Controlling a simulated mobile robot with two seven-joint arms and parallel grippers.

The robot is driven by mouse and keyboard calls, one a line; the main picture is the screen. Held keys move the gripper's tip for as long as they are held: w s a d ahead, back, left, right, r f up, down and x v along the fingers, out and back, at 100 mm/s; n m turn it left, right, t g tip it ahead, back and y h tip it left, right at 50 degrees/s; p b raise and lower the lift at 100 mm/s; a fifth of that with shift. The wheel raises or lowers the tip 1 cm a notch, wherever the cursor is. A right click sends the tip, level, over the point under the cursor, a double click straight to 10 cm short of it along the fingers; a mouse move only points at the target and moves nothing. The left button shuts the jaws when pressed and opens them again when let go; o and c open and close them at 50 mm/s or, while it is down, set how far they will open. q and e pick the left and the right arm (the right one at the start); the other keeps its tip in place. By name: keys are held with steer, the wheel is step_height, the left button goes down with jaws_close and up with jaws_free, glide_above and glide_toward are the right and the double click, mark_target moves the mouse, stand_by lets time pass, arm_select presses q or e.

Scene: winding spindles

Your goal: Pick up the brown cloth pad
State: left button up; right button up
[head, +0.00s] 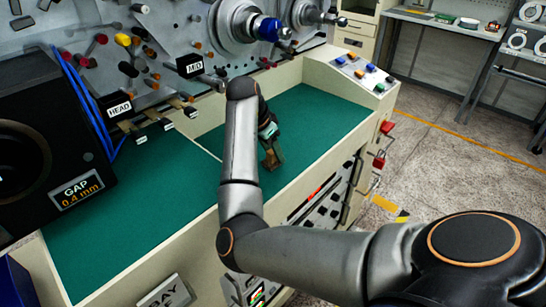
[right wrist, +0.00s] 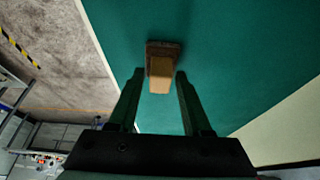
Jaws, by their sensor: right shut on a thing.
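The brown cloth pad (right wrist: 162,49) shows in the right wrist view as a dark brown piece with a lighter tan block on its near side. My right gripper (right wrist: 160,75) is shut on it, with one finger at each side of the tan part. In the head view the pad (head: 272,160) is a small brown shape below my right gripper (head: 268,140), over the green bench top. I cannot tell whether it touches the bench top or hangs just above it. My left gripper is not in view.
The green bench top (head: 120,215) is mostly clear. A machine panel with spindles and pegs stands behind it, with MID (head: 190,66) and HEAD (head: 119,108) labels. A black GAP box (head: 75,150) stands at left. A button panel (head: 362,70) is at the right end.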

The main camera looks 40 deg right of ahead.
jaws_close()
steer(key=shift+r, duration=0.15)
step_height(320, 180, up, 10)
steer(key=shift+f, duration=0.15)
steer(key=shift+o, duration=2.2)
jaws_free()
steer(key=c, duration=0.6)
